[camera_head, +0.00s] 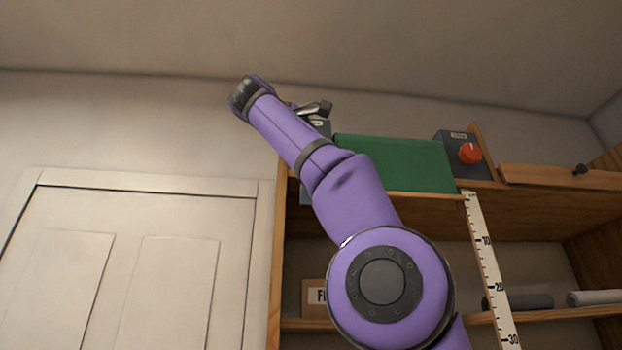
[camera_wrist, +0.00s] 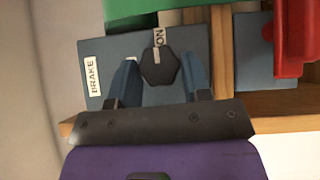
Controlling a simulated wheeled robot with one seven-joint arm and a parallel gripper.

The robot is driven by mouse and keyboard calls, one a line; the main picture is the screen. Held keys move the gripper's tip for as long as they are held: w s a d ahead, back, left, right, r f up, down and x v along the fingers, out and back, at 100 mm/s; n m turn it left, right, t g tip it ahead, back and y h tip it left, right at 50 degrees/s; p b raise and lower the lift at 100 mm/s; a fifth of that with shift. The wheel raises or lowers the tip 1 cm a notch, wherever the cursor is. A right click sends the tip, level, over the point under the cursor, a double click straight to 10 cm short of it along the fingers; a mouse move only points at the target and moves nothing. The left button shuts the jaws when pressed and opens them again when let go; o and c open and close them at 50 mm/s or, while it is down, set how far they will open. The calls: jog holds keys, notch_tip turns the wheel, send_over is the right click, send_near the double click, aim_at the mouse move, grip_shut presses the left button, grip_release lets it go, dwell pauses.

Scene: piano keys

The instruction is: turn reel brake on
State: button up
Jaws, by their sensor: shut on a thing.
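The reel brake is a grey-blue box (camera_wrist: 112,52) with a white "BRAKE" label and an "ON" label, in the wrist view. A dark faceted knob (camera_wrist: 159,70) stands on the box, just below the "ON" label in the picture. My gripper (camera_wrist: 160,73) has its two blue fingers on either side of this knob and is shut on it. In the head view the brake box (camera_head: 321,127) shows only partly behind my purple arm, and the gripper's hold on the knob is not clear there.
A green panel (camera_head: 395,163) lies to the right of the brake box. Beyond it is a dark box with a red knob (camera_head: 469,153). A wooden shelf unit (camera_head: 278,270) with a white ruler (camera_head: 490,270) stands below. A pale door (camera_head: 140,270) is at left.

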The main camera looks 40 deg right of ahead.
jog(key=shift+m+y, duration=0.3)
dwell(0.5)
jog(key=o, duration=0.9)
